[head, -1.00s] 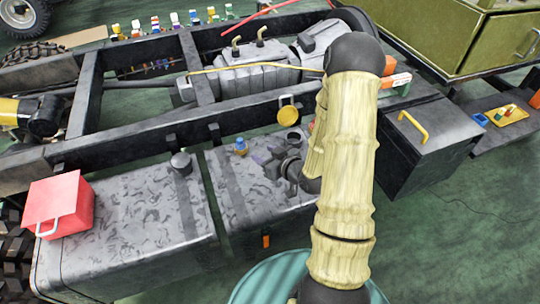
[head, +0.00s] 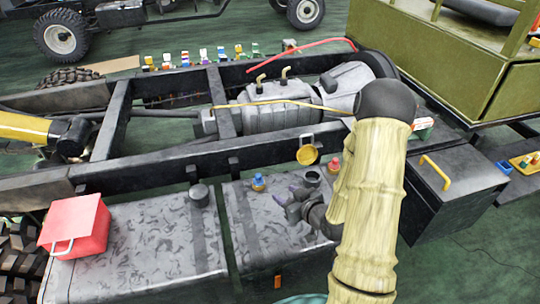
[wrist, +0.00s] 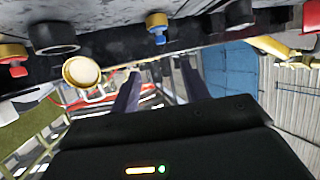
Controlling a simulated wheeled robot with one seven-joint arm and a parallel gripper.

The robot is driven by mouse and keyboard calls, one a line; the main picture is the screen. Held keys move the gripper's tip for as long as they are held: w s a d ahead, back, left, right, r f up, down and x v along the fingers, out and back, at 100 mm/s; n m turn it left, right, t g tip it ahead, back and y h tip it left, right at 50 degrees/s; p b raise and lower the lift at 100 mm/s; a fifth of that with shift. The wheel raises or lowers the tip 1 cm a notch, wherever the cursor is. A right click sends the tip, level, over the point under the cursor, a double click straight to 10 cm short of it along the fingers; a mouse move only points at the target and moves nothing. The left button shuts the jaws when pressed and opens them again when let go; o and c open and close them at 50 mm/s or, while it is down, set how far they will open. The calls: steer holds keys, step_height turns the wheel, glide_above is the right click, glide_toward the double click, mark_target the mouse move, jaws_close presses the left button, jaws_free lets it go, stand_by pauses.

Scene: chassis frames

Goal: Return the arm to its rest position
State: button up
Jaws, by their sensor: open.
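My arm reaches from the bottom right of the head view, bent at a dark elbow. My gripper (head: 292,203) is partly hidden by the forearm and appears just above the dark fuel tank, close in front of its black filler neck (head: 312,177). In the wrist view my gripper (wrist: 158,78) shows two dark fingers spread apart with nothing between them. The yellow round cap (head: 307,155) hangs beside the frame rail above the neck. It also shows in the wrist view (wrist: 82,71).
A blue-topped fitting (head: 258,182) and a red-topped fitting (head: 334,166) stand on the tank (head: 150,235). A red box (head: 75,225) sits at its left end. The chassis rail (head: 200,165) runs behind. A black box with a yellow handle (head: 435,190) is at right.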

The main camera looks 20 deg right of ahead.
steer(key=s+a+r+m+g+h, duration=0.45)
steer(key=s+r+g, duration=0.55)
steer(key=s, duration=0.5)
steer(key=w+p+v, duration=0.2)
steer(key=p+v, duration=0.8)
steer(key=p, duration=0.1)
steer(key=w+r+p+v, duration=0.1)
steer(key=w+p+v, duration=0.2)
steer(key=p+v, duration=0.7)
steer(key=shift+w+a+r+n+p, duration=0.15)
steer(key=shift+w+r+n+p, duration=0.05)
steer(key=shift+r+n+p, duration=0.25)
